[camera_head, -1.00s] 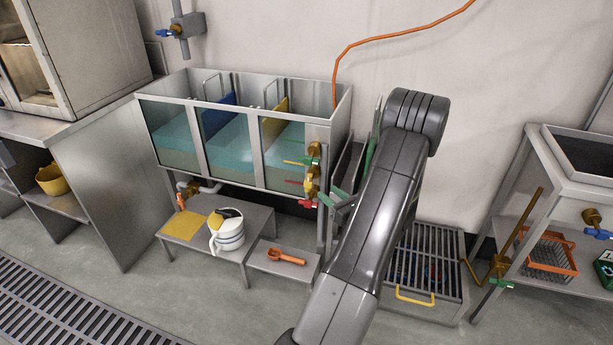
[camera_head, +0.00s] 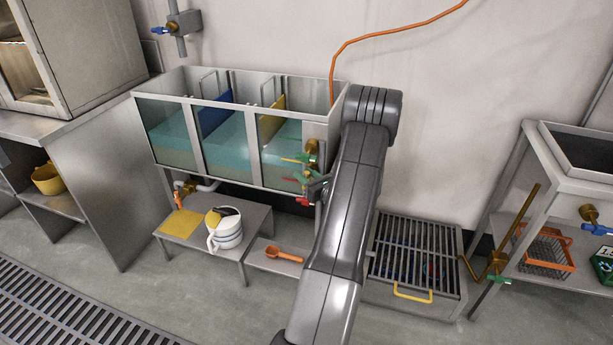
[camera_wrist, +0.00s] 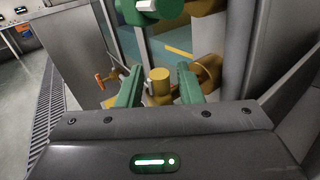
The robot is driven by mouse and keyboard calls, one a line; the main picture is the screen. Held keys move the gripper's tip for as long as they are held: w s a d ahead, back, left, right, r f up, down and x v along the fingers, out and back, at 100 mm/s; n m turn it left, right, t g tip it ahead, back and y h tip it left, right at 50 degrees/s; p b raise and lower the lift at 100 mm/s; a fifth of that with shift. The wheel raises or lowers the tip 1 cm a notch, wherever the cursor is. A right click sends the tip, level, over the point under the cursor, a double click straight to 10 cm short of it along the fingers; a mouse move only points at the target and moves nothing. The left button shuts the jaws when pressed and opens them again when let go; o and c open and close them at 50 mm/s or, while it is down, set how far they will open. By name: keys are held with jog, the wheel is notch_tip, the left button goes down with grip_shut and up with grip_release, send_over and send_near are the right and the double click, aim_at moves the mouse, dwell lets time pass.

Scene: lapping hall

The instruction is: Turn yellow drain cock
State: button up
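The yellow drain cock (camera_wrist: 159,84) shows in the wrist view as a brass-yellow stub in front of a brass pipe body. My gripper (camera_wrist: 160,70) is open, with its two green fingers on either side of the stub and small gaps visible. A green cock handle (camera_wrist: 150,8) is just above. In the head view my gripper (camera_head: 317,179) is at the right end of the glass tank (camera_head: 200,104), between the green cock (camera_head: 310,158) above and the red cock handle (camera_head: 303,201) below. There the fingers and arm mostly hide the yellow cock.
A low bench (camera_head: 262,218) under the tank holds a white jug (camera_head: 227,236) and a yellow sheet (camera_head: 182,223). An orange tool (camera_head: 284,255) lies on the lower step. A grated floor box (camera_head: 408,299) stands right of my arm.

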grip_shut()
jog(key=shift+f+b, duration=0.2)
jog(key=shift+b, duration=0.25)
jog(key=shift+d+f+m+t+y+b, duration=0.15)
jog(key=shift+m+t+y+b, duration=0.2)
jog(key=shift+b, duration=0.45)
jog(key=m+t+b, duration=0.1)
jog(key=t+y+b, duration=0.1)
jog(key=b, duration=0.1)
jog(key=shift+s+d+f+m, duration=0.1)
jog(key=shift+d+f+m, duration=0.1)
jog(key=shift+m, duration=0.15)
jog(key=m+t+b, duration=0.2)
jog(key=b, duration=0.1)
jog(key=m+t+b, duration=0.1)
jog(key=t, duration=0.1)
jog(key=shift+s+d+m+b, duration=0.1)
jog(key=shift+d+m+b, duration=0.2)
jog(key=shift+m, duration=0.1)
jog(key=shift+d+m+t+h+b, duration=0.1)
jog(key=shift+m+t+h+b, duration=0.75)
jog(key=shift+m+t, duration=0.65)
jog(key=shift+m, duration=0.4)
